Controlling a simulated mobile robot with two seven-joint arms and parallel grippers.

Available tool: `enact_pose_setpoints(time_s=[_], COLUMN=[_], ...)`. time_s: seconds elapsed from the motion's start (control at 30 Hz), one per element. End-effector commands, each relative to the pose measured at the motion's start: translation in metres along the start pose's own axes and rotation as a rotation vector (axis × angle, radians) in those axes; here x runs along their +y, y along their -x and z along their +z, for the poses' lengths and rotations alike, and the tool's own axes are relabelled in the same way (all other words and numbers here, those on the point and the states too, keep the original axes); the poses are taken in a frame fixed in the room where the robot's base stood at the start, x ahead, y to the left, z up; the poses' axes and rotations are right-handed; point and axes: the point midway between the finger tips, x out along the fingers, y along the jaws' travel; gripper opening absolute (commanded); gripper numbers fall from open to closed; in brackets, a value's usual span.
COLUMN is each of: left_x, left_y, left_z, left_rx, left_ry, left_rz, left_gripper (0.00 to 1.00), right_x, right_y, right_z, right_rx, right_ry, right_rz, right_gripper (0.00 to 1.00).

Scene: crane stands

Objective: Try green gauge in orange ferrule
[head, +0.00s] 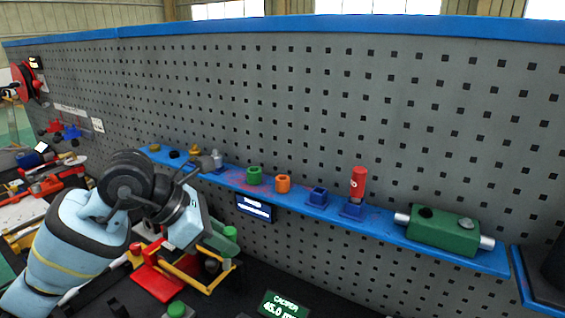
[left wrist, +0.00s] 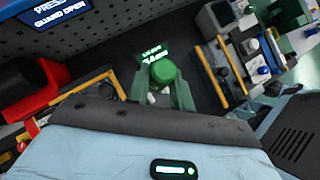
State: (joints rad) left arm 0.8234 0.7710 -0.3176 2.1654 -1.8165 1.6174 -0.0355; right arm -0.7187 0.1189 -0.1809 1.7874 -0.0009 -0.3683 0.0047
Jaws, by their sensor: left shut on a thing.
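My left gripper (head: 222,243) is low in front of the shelf, shut on the green gauge (head: 230,233). In the left wrist view the green gauge (left wrist: 163,71) has a round green top between the two green fingers (left wrist: 160,88). Its lower part is largely hidden. The orange ferrule (head: 283,184) is a short open ring standing on the blue shelf (head: 235,183), up and to the right of the gripper. The gauge is well apart from it. My right gripper is in neither view.
A green ferrule (head: 254,175) stands left of the orange one. An empty blue stand (head: 318,196) and a red gauge (head: 358,183) in another stand are to the right, then a green block (head: 445,230). A red-and-yellow fixture (head: 160,280) lies below the gripper.

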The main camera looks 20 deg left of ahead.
Motion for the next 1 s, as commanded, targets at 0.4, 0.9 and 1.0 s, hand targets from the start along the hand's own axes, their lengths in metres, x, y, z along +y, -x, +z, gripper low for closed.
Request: enact_pose_setpoints(time_s=[0.4,0.9,1.0], left_x=[-0.001,-0.001,-0.001], left_y=[0.018,0.034,0.037], left_z=[0.014,0.028,0.031], left_rx=[-0.005,-0.006,-0.005], left_ry=[-0.004,-0.004,-0.004], left_rz=[0.006,0.005,0.005], left_gripper=[0.00,0.00,0.00], right_x=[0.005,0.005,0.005], right_y=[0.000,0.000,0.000], right_z=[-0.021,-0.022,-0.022], right_rx=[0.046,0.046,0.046], right_ry=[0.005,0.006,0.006], right_rz=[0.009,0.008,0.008], right_gripper=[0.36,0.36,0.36])
